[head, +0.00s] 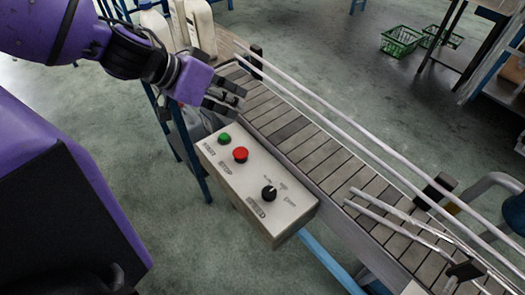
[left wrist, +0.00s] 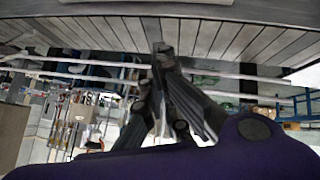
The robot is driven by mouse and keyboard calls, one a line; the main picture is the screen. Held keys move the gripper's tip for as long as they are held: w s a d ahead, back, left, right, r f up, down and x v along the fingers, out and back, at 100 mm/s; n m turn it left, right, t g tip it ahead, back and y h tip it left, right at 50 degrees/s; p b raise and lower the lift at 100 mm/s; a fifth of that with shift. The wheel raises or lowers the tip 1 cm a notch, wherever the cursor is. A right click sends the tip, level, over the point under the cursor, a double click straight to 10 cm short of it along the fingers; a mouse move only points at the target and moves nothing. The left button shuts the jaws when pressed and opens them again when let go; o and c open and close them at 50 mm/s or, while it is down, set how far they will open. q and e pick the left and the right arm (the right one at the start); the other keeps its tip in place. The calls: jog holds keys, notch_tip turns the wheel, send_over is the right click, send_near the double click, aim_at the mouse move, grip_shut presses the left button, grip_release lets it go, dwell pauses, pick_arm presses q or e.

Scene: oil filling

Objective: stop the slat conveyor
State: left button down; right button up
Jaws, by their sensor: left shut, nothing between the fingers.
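The slat conveyor (head: 290,135) runs diagonally from upper left to lower right in the head view; its slats (left wrist: 100,35) also show along the top of the left wrist view. A pale control box (head: 240,205) is fixed at its near side. On the box are a green button (head: 224,139), a red button (head: 240,154) labelled STOP and a black knob (head: 268,193). My left gripper (head: 232,98) is shut and empty, above the conveyor's near edge, just beyond the green button and apart from both buttons. In the left wrist view its fingertips (left wrist: 163,50) come together. My right gripper is not in view.
White bottles (head: 190,25) stand at the conveyor's far left end. Metal guide rails (head: 350,120) run along the conveyor. Green baskets (head: 402,40) lie on the floor at the upper right. The space above the control box is clear.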

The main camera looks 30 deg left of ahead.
pick_arm(q)
jog(key=n, duration=0.1)
jog(key=d+n, duration=0.1)
jog(key=n, duration=0.1)
jog(key=shift+s+h, duration=0.3)
jog(key=shift+s, duration=0.05)
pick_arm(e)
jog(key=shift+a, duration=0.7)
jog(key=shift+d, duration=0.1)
pick_arm(q)
jog(key=b, duration=0.2)
send_over(241, 154)
jog(key=w+a, duration=0.2)
jog(key=f, duration=0.7)
jog(key=shift+d, duration=0.25)
jog(key=shift+f+b, duration=0.35)
jog(key=shift+f, duration=0.35)
jog(key=shift+w+f, duration=0.1)
jog(key=shift+f, duration=0.15)
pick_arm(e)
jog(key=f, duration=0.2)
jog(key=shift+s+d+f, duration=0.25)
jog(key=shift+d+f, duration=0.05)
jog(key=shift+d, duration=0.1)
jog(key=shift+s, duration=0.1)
